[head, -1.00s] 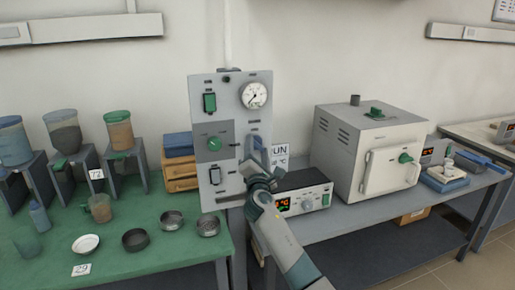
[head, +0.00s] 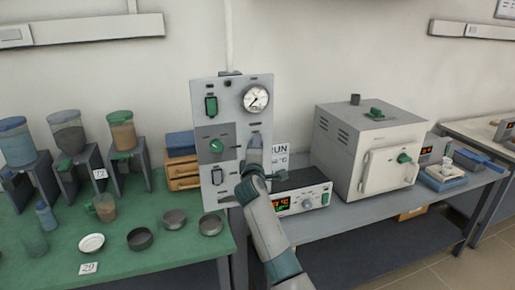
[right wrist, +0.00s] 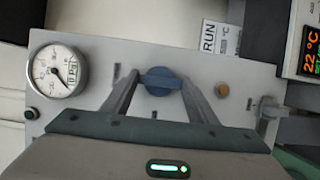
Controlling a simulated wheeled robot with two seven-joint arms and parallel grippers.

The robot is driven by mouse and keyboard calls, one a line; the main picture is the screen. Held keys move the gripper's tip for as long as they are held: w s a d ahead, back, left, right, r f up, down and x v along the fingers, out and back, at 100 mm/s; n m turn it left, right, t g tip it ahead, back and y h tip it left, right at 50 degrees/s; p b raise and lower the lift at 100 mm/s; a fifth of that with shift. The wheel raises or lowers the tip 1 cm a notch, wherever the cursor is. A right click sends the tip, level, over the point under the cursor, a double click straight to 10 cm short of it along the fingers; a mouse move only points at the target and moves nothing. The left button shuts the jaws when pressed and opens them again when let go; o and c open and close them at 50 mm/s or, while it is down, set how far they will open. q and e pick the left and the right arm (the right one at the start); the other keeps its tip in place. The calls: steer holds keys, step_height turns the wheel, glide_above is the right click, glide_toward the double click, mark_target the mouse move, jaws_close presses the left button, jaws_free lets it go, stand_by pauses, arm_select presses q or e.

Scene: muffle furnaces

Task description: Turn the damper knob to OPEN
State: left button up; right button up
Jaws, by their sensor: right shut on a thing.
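A grey upright control panel (head: 228,182) stands at the centre of the head view. My right gripper (head: 254,152) is at its lower right part. In the right wrist view a round blue knob (right wrist: 162,88) sits on the panel face between the two fingers of my right gripper (right wrist: 160,79), which is shut on it. My gripper hides this knob in the head view. I cannot read a label that marks its position. A green knob (head: 216,146) is on the panel's left side, clear of my gripper. My left gripper is out of view.
The panel has a round gauge (head: 256,98) and a green switch (head: 211,105). A controller box (head: 302,196) with a lit display and a white furnace (head: 368,150) stand close on the right. Dishes and hoppers occupy the green table (head: 190,262) on the left.

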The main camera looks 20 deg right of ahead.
steer(key=shift+f, duration=0.1)
stand_by(0.3)
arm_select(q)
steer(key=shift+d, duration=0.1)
arm_select(e)
steer(key=o, duration=1)
steer(key=shift+o, duration=0.2)
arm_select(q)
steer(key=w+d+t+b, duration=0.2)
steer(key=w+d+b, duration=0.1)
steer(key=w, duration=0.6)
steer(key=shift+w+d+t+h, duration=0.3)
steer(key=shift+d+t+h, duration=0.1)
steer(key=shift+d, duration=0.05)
arm_select(e)
steer(key=v, duration=1.7)
steer(key=shift+s, duration=0.2)
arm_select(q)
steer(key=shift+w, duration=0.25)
